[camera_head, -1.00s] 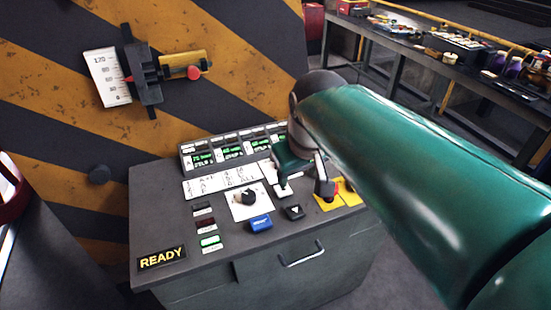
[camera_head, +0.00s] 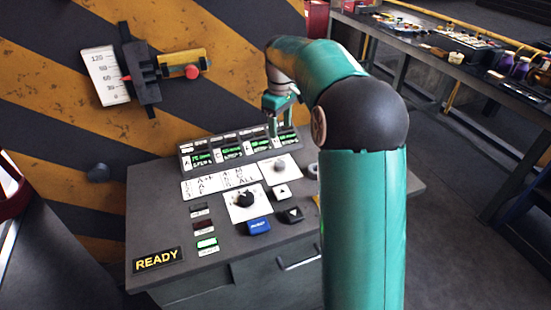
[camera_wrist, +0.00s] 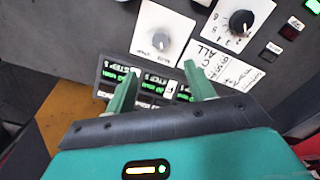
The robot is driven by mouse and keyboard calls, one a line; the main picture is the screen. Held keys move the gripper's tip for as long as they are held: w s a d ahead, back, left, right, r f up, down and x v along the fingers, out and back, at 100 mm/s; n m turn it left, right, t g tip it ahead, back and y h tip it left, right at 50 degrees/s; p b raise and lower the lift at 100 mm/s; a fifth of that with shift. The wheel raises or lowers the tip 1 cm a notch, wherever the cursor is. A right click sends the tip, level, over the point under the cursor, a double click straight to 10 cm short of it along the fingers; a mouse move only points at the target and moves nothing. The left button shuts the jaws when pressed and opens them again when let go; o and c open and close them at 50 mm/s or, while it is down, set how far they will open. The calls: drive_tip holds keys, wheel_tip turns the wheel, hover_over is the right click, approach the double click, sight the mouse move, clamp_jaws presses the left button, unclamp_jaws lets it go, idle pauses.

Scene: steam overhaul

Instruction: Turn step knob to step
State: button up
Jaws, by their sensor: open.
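A grey knob on a white plate sits at the back right of the grey console in the head view (camera_head: 280,165) and ahead of my fingers in the wrist view (camera_wrist: 159,41). Its label is too small to read surely. A black knob on a numbered white plate (camera_head: 245,198) is left and nearer; it also shows at the upper right of the wrist view (camera_wrist: 241,20). I cannot tell for certain which is the step knob. My gripper (camera_wrist: 162,72) is open and empty, its green fingers above the console and apart from both knobs. In the head view it hangs over the display row.
A row of green-lit displays (camera_head: 230,150) stands along the console's back. A blue button (camera_head: 259,225), black and white arrow buttons, and small indicator lamps lie nearby. A striped wall (camera_head: 150,90) rises behind. My arm covers the console's right part in the head view.

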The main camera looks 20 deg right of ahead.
sight(280, 163)
wheel_tip(280, 163, down, 14)
drive_tip(key=shift+s+r, duration=0.15)
drive_tip(key=shift+r, duration=0.1)
idle(0.3)
drive_tip(key=c, duration=1)
